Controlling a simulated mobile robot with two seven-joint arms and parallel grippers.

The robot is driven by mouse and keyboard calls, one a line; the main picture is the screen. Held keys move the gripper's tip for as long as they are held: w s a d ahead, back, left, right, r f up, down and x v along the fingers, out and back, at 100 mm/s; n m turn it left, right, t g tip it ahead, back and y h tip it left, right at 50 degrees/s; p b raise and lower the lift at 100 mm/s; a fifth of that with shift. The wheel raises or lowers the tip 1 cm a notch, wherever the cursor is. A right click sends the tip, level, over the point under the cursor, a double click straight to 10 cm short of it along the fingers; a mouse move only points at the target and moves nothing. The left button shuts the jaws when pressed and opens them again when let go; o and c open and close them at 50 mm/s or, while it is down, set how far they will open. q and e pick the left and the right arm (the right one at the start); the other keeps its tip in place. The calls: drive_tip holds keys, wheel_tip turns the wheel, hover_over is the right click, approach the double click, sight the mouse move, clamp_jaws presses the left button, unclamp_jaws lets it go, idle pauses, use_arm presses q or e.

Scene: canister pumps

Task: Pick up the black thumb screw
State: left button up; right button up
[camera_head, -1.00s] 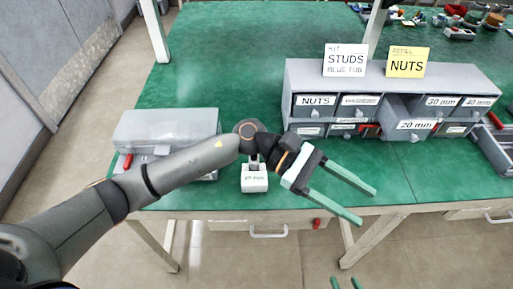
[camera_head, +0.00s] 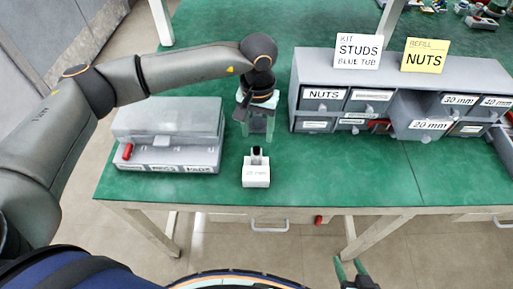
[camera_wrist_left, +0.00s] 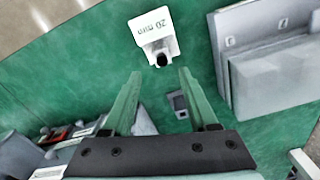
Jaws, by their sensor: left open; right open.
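A small dark upright piece, which looks like the black thumb screw (camera_head: 257,153), stands at a white block (camera_head: 256,174) labelled 20 mm near the table's front edge. In the left wrist view the dark round end (camera_wrist_left: 162,60) shows beside the white block (camera_wrist_left: 153,26), just beyond the fingertips. My left gripper (camera_head: 257,138) is open, pointing down above and behind the block. Its two green fingers in the left wrist view (camera_wrist_left: 159,73) are apart, with no grasp on the dark piece. My right gripper (camera_head: 350,264) is open at the bottom edge, in front of the table, mostly cut off.
A grey drawer cabinet (camera_head: 340,80) stands to the right, with its 20 mm drawer (camera_head: 424,124) pulled out. The green table (camera_head: 330,170) is clear right of the block.

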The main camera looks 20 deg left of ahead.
sight(256, 148)
use_arm(q)
drive_tip(key=f, duration=0.3)
drive_tip(key=f+p, duration=0.1)
drive_tip(key=f, duration=0.2)
drive_tip(key=shift+w+a+f, duration=0.1)
drive_tip(key=shift+a+f, duration=0.1)
drive_tip(key=shift+f, duration=0.05)
clamp_jaws()
idle(0.4)
